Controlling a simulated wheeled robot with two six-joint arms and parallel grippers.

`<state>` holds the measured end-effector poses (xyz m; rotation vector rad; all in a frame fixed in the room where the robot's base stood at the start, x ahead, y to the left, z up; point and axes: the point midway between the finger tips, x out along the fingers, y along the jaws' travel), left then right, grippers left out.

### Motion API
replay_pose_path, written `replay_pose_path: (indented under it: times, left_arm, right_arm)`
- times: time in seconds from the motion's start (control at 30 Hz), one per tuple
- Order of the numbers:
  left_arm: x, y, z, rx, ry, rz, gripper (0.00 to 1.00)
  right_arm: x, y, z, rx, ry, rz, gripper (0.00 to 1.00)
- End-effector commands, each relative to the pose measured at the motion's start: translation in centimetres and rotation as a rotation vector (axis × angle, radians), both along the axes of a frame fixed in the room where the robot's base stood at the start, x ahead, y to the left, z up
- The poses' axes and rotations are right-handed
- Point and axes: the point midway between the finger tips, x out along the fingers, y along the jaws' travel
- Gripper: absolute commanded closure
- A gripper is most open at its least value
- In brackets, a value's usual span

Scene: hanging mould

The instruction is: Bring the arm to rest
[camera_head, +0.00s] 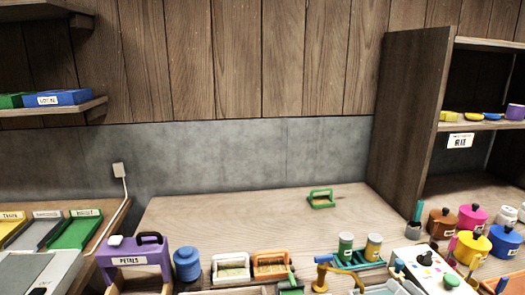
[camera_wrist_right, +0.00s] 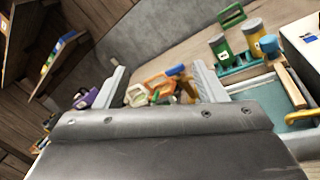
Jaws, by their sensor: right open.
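My right gripper (camera_wrist_right: 161,84) shows in the right wrist view, with its two pale fingers wide apart and nothing between them. Beyond the fingers, an orange frame (camera_wrist_right: 158,83) and a white frame (camera_wrist_right: 136,95) stand on the bench. I cannot make out the right gripper clearly in the head view. My left gripper is in neither view. In the head view, a small green frame (camera_head: 321,198) stands alone at the back of the wooden bench (camera_head: 220,215).
A purple carrier (camera_head: 135,262) labelled PETALS and a blue jar (camera_head: 187,263) stand front left. Green and yellow jars (camera_head: 346,247) sit in a teal rack. Coloured pots (camera_head: 472,217) crowd the right under a shelf unit (camera_head: 408,110).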

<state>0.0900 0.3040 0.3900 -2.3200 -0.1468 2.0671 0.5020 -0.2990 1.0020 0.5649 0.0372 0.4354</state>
Motion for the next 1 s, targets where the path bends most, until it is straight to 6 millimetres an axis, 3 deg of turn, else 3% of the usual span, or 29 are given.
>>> replay_pose_path:
  times: [0.1, 0.2, 0.37, 0.5, 0.67, 0.8, 1.0]
  left_arm:
    - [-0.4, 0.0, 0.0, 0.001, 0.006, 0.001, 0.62]
    - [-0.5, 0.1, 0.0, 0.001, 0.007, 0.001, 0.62]
    - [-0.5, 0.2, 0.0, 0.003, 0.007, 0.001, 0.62]
    - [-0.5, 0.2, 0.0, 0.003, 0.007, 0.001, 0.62]
    - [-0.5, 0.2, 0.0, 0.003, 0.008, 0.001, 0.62]
    - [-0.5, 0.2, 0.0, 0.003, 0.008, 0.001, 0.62]
    - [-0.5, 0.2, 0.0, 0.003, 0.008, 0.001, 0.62]
  right_arm:
    - [-1.5, -0.4, 2.1, 0.276, -0.058, -0.048, 0.36]
    - [-2.9, -2.3, 3.4, 0.561, -0.100, -0.131, 0.36]
    - [-5.4, -6.7, 2.7, 1.006, -0.118, -0.331, 0.36]
    - [-8.1, -10.1, -1.1, 1.365, -0.074, -0.564, 0.36]
    - [-12.4, -11.4, -7.8, 1.723, 0.055, -0.880, 0.36]
    - [-16.8, -9.6, -13.6, 1.959, 0.235, -1.167, 0.36]
    - [-22.5, -4.8, -18.7, 2.135, 0.524, -1.490, 0.36]
